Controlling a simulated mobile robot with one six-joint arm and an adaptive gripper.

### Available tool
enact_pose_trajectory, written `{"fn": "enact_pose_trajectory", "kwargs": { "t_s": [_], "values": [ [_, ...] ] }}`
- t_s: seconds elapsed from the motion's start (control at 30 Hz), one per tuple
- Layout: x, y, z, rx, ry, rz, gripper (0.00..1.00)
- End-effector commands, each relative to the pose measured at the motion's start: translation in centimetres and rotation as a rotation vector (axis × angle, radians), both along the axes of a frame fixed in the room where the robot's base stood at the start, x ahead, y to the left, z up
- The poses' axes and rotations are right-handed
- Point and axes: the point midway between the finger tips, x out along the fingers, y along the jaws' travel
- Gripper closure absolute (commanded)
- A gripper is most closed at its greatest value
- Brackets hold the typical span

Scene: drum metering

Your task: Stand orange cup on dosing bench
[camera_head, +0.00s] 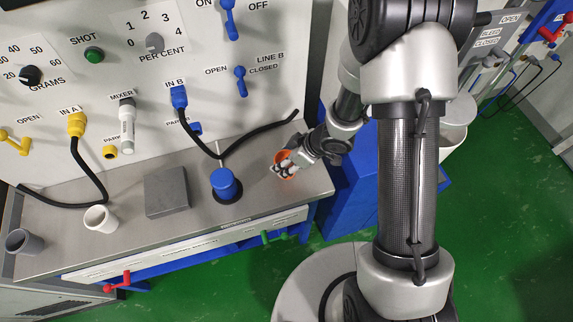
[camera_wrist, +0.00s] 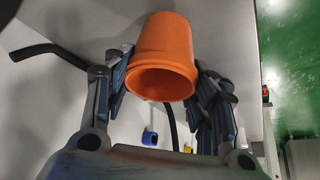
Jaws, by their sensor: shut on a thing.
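The orange cup (camera_head: 281,157) is at the right end of the grey dosing bench (camera_head: 262,203) in the head view. My gripper (camera_head: 287,166) is shut on it and hides part of it there. In the wrist view the orange cup (camera_wrist: 165,48) sits between the two fingers of my gripper (camera_wrist: 166,78), one finger pressed to each side. Its open mouth faces the wrist camera, and its base points away toward a grey surface. I cannot tell whether the base touches the bench.
A blue-topped cylinder (camera_head: 225,184), a grey block (camera_head: 167,192), a white cup (camera_head: 100,218) and a grey cup (camera_head: 24,242) stand along the bench to the left. A black hose (camera_head: 259,132) lies behind my gripper. The panel (camera_head: 205,75) rises behind.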

Motion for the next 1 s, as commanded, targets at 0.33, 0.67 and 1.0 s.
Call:
{"fn": "enact_pose_trajectory", "kwargs": {
  "t_s": [0.33,0.67,1.0],
  "values": [
    [0.02,0.01,-1.62,0.001,0.0,0.0,0.77],
    [0.01,0.01,-1.97,0.0,0.0,0.0,0.37],
    [0.01,0.01,-1.97,0.0,0.0,0.0,0.28]
  ]
}}
